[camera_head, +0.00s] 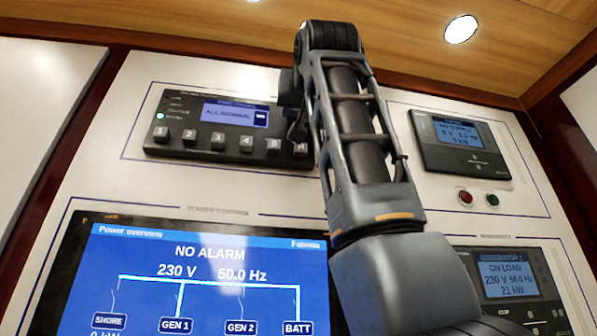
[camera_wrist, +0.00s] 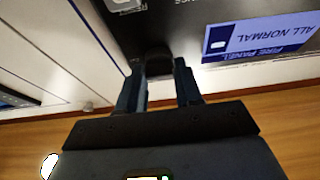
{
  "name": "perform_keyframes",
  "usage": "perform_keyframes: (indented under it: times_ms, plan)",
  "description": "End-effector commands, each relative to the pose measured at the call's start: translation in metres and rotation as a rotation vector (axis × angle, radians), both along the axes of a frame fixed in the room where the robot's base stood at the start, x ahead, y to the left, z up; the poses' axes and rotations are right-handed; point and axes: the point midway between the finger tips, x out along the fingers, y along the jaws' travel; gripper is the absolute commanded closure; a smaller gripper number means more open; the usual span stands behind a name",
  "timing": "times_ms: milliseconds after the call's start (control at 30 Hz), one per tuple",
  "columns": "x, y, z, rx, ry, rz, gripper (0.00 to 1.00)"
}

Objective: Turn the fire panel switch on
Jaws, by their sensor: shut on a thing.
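The fire panel (camera_head: 200,148) is a black unit on the white wall. Its blue screen reads "ALL NORMAL", with a row of numbered buttons below. It also shows upside down in the wrist view (camera_wrist: 200,20). A dark knob-like switch (camera_wrist: 158,58) sits at the panel's edge, between my fingers. My gripper (camera_wrist: 159,78) is shut on this switch, with one finger on each side. The switch's setting cannot be read. In the head view, my arm hides the switch and most of the gripper at the panel's right end.
A large blue power overview screen (camera_head: 190,275) reading "NO ALARM" lies below the fire panel. Generator controllers (camera_head: 460,145) stand at the right, with a red button (camera_head: 465,198) and a green button (camera_head: 492,200) between them. A wooden ceiling (camera_head: 420,40) closes off the top.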

Motion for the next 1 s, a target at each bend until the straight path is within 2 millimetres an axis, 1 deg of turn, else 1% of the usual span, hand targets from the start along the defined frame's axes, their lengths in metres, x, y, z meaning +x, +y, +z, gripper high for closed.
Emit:
perform_keyframes:
  times_ms: [533,567,800,1000]
  plan:
    - [0.001,0.0008,-0.0019,0.019,0.011,0.0,0.96]
    - [0.001,0.0008,-0.0019,0.019,0.011,0.0,0.62]
    - [0.0005,0.0004,-0.0008,0.02,0.008,0.0,0.4]
    - [0.0001,0.0002,-0.0005,0.02,0.007,0.0,0.4]
